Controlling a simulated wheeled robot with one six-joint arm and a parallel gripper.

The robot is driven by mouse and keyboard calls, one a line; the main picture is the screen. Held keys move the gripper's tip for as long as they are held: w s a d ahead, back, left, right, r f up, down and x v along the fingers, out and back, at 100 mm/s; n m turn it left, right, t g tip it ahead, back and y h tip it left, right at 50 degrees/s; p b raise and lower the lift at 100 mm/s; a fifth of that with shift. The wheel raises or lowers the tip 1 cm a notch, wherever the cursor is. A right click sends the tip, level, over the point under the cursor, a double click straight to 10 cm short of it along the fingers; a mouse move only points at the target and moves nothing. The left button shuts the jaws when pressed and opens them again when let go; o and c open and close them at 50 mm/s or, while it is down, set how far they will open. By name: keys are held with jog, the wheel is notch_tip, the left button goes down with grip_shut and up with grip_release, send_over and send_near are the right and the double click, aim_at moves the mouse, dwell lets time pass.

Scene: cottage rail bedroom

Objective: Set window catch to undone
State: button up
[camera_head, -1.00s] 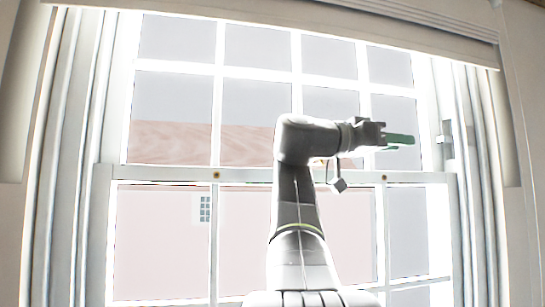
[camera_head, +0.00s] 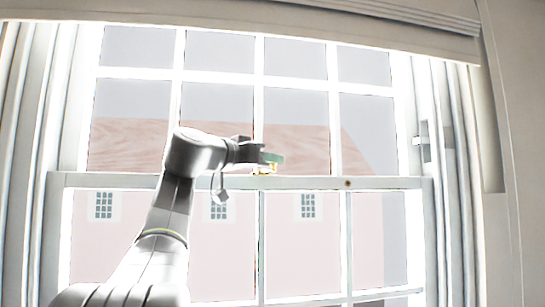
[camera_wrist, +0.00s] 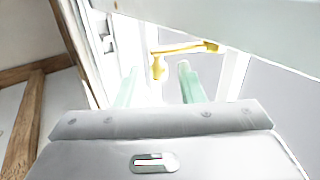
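The window catch (camera_head: 264,169) is a small brass-yellow fitting on the rail where the two sashes meet. In the wrist view the catch (camera_wrist: 186,47) shows a bar running across and a knob hanging at its left end. My gripper (camera_head: 273,158) is at the catch in the head view and partly hides it. In the wrist view my gripper (camera_wrist: 158,84) has its two pale green fingers apart with nothing held. The knob shows between the fingers, just beyond the tips; I cannot tell whether any finger touches it.
The meeting rail (camera_head: 390,183) runs across the window, with a small brown spot (camera_head: 348,183) on it. A metal fitting (camera_head: 421,140) sits on the right frame. A blind or pelmet (camera_head: 300,22) crosses the top. Wooden beams (camera_wrist: 24,125) show at left in the wrist view.

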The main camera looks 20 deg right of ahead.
jog(key=shift+x, duration=1.05)
jog(key=shift+s, duration=0.1)
grip_shut()
jog(key=shift+a, duration=0.1)
jog(key=shift+a+m+g+h+p, duration=0.15)
jog(key=shift+a+m+g+p, duration=0.2)
jog(key=shift+m+g+p, duration=0.55)
jog(key=shift+a+m+g+h+p, duration=0.2)
jog(key=shift+a+m+g, duration=0.35)
jog(key=shift+g, duration=0.8)
jog(key=shift+a+m+g+h+p, duration=0.2)
jog(key=shift+m+g+p, duration=0.35)
jog(key=shift+m+g, duration=0.45)
